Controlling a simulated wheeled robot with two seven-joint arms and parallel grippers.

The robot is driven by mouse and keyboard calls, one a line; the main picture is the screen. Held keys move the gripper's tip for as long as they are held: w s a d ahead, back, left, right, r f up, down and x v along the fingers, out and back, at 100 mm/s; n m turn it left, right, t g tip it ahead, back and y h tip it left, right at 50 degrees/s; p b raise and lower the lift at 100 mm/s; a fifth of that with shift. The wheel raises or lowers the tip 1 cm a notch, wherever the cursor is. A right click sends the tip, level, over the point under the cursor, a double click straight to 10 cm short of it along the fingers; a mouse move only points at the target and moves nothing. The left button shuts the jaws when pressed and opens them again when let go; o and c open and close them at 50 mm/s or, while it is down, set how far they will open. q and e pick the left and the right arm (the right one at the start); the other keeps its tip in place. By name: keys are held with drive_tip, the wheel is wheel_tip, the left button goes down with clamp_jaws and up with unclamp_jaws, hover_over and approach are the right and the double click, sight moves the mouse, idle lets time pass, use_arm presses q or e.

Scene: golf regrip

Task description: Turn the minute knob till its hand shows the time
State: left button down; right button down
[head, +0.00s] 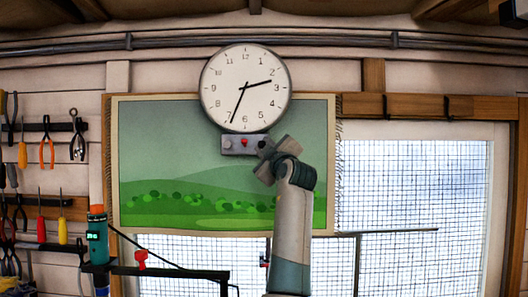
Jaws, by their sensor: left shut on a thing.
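The round white wall clock (246,61) has a dark rim. Its short hand points between 2 and 3, and its long hand points down-left, between 6 and 7. A small grey control box (229,150) sits just below the clock. My left gripper (268,154) reaches up from below and is shut on a dark knob (262,144) at the box's right end. The gripper mostly hides that knob. My right gripper is not in view.
A green landscape hanging (160,150) covers the wall behind. A meshed window (420,190) is at the right. Pliers and screwdrivers hang on racks at the left. A teal and orange device (97,235) and a red-handled part (141,260) stand at the lower left.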

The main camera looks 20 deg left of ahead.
use_arm(q)
drive_tip(key=n, duration=0.1)
drive_tip(key=n+g+p, duration=0.1)
drive_tip(key=n, duration=0.1)
drive_tip(key=n+g+p, duration=0.1)
drive_tip(key=n, duration=0.1)
drive_tip(key=shift+d+r, duration=0.15)
drive_tip(key=shift+r, duration=0.1)
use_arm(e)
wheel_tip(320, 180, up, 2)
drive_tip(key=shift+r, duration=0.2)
use_arm(q)
drive_tip(key=c, duration=1.6)
unclamp_jaws()
